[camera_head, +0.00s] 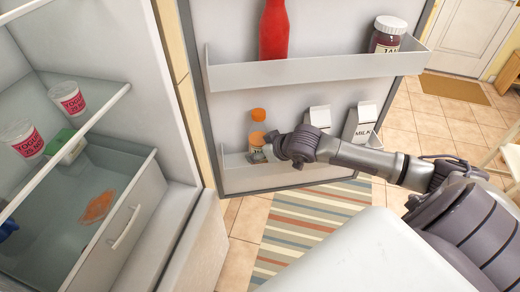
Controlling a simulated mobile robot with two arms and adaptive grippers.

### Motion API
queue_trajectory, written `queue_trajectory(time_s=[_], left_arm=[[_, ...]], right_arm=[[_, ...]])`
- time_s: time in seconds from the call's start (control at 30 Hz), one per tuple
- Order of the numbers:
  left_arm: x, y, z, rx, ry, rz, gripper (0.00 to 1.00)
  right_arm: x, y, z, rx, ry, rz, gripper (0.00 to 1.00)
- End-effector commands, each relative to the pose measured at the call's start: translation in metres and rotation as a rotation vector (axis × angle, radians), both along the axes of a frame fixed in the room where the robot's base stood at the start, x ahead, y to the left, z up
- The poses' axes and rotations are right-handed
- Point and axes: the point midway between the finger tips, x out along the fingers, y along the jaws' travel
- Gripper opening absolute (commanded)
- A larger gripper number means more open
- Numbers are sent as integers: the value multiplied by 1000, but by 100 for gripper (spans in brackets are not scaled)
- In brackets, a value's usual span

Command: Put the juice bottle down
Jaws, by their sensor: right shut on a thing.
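The juice bottle (257,128), small with an orange cap, stands upright at the left end of the lower door shelf (237,161) of the open fridge. My right gripper (272,143) reaches in from the right and is shut on the bottle, covering part of its right side. Whether the bottle's base touches the shelf floor is hard to tell. My left gripper is not in view.
Two milk cartons (363,124) stand on the same shelf, behind and right of my right gripper. The upper door shelf (310,72) holds a red bottle (274,30) and a dark jar (386,37). Yogurt cups (68,98) stand inside the fridge at left.

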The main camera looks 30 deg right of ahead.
Motion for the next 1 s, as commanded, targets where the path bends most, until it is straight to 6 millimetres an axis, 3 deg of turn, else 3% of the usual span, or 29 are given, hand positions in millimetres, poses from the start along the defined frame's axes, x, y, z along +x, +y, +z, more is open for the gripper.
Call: queue_trajectory(time_s=[0.3, 0.33, 0.4, 0.77, 1.0], left_arm=[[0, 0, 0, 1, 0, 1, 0], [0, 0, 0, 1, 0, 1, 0], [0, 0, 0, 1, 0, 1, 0], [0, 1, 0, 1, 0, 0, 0], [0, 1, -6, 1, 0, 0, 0]], right_arm=[[1, 0, -2, 1, -4, 1, 10], [0, 0, -3, 0, -1, 0, 64], [0, 0, -3, 0, -1, 0, 73], [0, 0, 1, 0, -2, 1, 73], [-28, -6, 24, -7, 2, 4, 73]])
